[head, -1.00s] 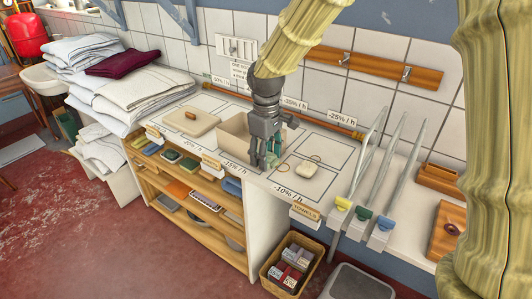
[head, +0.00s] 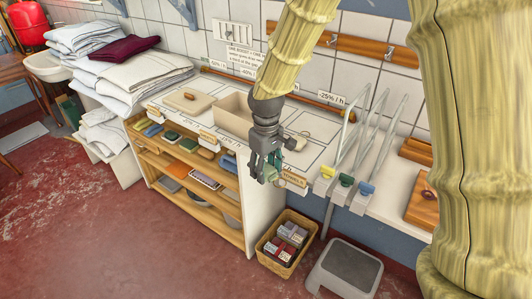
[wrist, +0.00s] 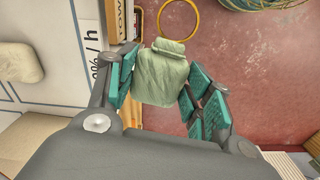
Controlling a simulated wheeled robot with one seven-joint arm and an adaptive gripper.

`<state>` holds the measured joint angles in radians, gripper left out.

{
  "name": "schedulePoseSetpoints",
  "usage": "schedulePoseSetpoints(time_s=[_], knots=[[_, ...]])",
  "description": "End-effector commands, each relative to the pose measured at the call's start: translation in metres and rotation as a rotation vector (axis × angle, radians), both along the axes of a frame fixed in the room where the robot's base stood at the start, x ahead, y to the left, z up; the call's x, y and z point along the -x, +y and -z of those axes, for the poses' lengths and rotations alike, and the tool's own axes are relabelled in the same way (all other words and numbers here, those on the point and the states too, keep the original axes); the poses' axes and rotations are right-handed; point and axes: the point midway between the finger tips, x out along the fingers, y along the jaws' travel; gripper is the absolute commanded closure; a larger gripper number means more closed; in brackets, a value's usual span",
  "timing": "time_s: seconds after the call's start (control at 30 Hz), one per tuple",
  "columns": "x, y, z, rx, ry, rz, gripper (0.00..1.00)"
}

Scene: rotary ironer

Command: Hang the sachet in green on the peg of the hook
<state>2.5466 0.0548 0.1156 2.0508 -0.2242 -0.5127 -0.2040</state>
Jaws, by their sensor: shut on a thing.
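My gripper (wrist: 160,90) is shut on the green sachet (wrist: 163,74), a pale green pouch with a gathered neck, held between the teal finger pads. A yellow loop (wrist: 180,18) shows just beyond its neck. In the head view my gripper (head: 268,172) hangs at the counter's front edge, pointing down; its fingers largely hide the sachet. A wooden rail (head: 360,42) on the tiled wall at upper right carries metal hooks (head: 388,53). A white peg plate (head: 234,36) is also on the wall, further left. I cannot tell which hook is meant.
A cream sachet (head: 301,141) lies on the marked counter (head: 172,87), by a beige open box (head: 232,117). Upright clear dividers with coloured clips (head: 347,180) stand to the right of my gripper. A basket (head: 284,243) and a grey step stool (head: 345,268) are on the floor.

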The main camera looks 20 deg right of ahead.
Motion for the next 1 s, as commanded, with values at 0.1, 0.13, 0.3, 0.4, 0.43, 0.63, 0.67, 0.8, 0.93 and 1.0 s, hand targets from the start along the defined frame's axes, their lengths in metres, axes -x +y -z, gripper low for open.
schedulePoseSetpoints(time_s=[0.1,0.13,0.3,0.4,0.43,0.63,0.67,0.8,0.93,1.0], knots=[[0.010,0.001,0.030,0.003,0.006,0.068,0.65],[0.012,0.002,0.038,0.003,0.007,0.089,0.65],[0.026,0.004,0.089,0.003,0.006,0.222,0.65],[0.032,0.005,0.111,0.002,0.005,0.284,0.65],[0.033,0.006,0.117,0.002,0.005,0.299,0.65],[0.041,0.008,0.147,0.001,0.003,0.380,0.65],[0.043,0.009,0.152,0.001,0.003,0.391,0.65],[0.046,0.009,0.167,-0.001,0.003,0.431,0.65],[0.050,0.010,0.180,0.000,0.002,0.466,0.65],[0.050,0.010,0.179,-0.002,0.001,0.468,0.65]])
